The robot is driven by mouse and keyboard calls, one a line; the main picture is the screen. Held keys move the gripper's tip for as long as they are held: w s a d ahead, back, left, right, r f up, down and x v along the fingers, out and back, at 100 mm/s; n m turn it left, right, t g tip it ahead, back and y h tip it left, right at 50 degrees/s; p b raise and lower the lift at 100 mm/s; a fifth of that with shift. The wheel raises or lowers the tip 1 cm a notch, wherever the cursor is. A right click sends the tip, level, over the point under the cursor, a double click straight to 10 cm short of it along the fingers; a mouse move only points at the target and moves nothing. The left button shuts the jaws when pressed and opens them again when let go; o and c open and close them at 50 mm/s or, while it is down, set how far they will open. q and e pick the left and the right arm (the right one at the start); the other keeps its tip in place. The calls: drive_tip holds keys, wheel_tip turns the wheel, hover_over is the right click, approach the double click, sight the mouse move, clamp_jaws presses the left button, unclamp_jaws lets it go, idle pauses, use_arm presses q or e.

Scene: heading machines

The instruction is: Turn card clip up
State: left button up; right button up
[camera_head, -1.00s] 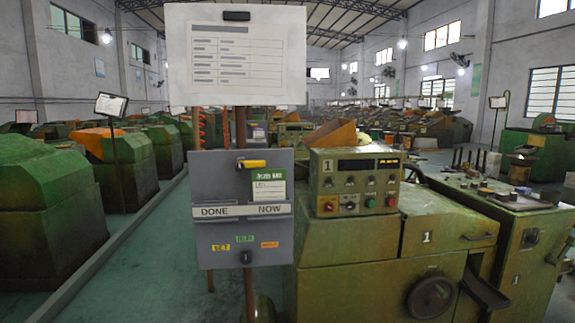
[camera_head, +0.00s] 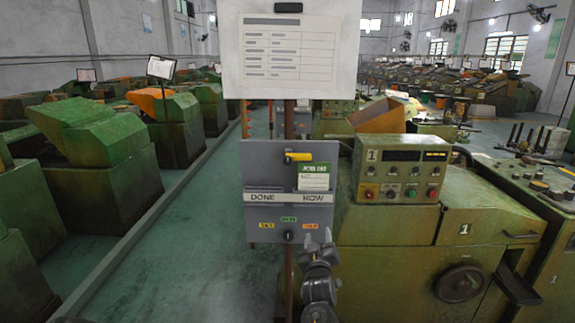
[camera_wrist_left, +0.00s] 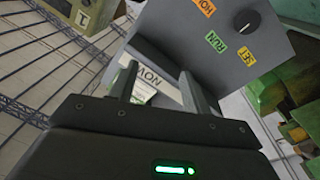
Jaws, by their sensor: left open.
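The card clip (camera_head: 299,157) is a yellow handle on a dark hub at the top of a grey board (camera_head: 262,165). It lies roughly level, pointing right. Below it a green-and-white job card (camera_head: 314,178) stands in the pocket over the "NOW" label. My left gripper (camera_head: 326,243) is open, in front of the board's lower right edge, below the clip. In the left wrist view the open fingers (camera_wrist_left: 158,78) point at the board's "NOW" strip (camera_wrist_left: 152,76), and I see nothing clearly held. The clip cannot be made out there.
A white notice sheet (camera_head: 290,50) hangs above the board. A rotary knob (camera_head: 289,236) and coloured labels sit at the board's bottom. A green machine with a control panel (camera_head: 401,170) stands close on the right. The aisle floor (camera_head: 200,235) at left is clear.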

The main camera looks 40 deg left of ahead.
sight(288, 162)
use_arm(q)
drive_tip(key=s+a+r+n+g+y+p, duration=0.1)
drive_tip(key=s+a+r+n+y, duration=0.15)
drive_tip(key=r, duration=0.35)
drive_tip(key=s+a+r+n+y, duration=0.1)
drive_tip(key=r+n, duration=0.2)
drive_tip(key=r, duration=0.4)
drive_tip(key=s+a+r+n+g+y+p, duration=0.1)
drive_tip(key=a+r+n+y, duration=0.1)
drive_tip(key=r, duration=0.4)
drive_tip(key=p+x, duration=0.4)
drive_tip(key=x, duration=0.5)
drive_tip(key=shift+w+a+p, duration=0.1)
drive_tip(key=shift+a+p, duration=0.3)
drive_tip(key=shift+w+a, duration=0.35)
drive_tip(key=shift+a, duration=0.05)
use_arm(e)
wheel_tip(288, 162, up, 8)
drive_tip(key=shift+r, duration=0.15)
use_arm(q)
clamp_jaws()
